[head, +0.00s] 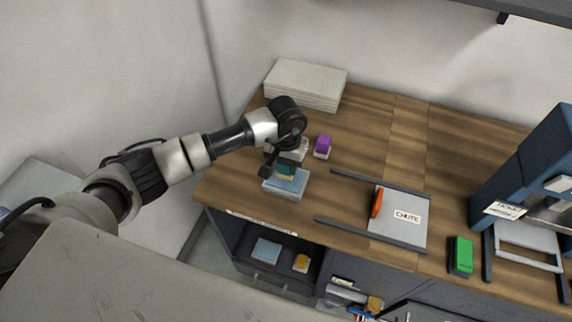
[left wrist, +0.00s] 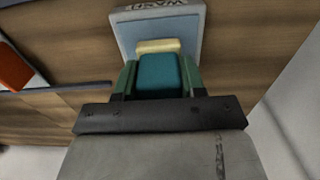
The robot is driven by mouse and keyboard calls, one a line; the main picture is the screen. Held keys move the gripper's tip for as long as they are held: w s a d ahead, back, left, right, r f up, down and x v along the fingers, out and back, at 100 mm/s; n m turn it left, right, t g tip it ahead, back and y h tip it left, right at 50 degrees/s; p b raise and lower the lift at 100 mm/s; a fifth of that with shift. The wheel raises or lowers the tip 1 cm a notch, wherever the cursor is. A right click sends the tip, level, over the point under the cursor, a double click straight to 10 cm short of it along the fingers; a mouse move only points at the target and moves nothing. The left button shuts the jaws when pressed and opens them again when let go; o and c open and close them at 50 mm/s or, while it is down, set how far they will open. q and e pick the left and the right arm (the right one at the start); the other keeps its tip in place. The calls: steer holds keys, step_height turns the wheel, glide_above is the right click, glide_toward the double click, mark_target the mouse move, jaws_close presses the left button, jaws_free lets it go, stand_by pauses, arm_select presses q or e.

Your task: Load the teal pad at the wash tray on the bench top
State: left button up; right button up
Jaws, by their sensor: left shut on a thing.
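My left gripper (head: 283,163) is shut on the teal pad (head: 286,170), which has a pale yellow layer along one side. In the left wrist view the teal pad (left wrist: 160,76) sits between the two green fingers (left wrist: 160,88), its yellow edge towards the tray. The wash tray (head: 286,188) is a shallow light blue tray near the left front edge of the bench top. It also shows in the left wrist view (left wrist: 190,28), with its WASH label. The pad is over the tray; I cannot tell if they touch. My right gripper is not in view.
A purple pad (head: 323,143) stands behind the tray. A green block (head: 461,254) and a blue machine (head: 535,165) are further right. A white stack (head: 305,84) is behind.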

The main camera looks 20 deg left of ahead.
arm_select(q)
steer(key=shift+r+p, duration=0.8)
steer(key=shift+r, duration=1.7)
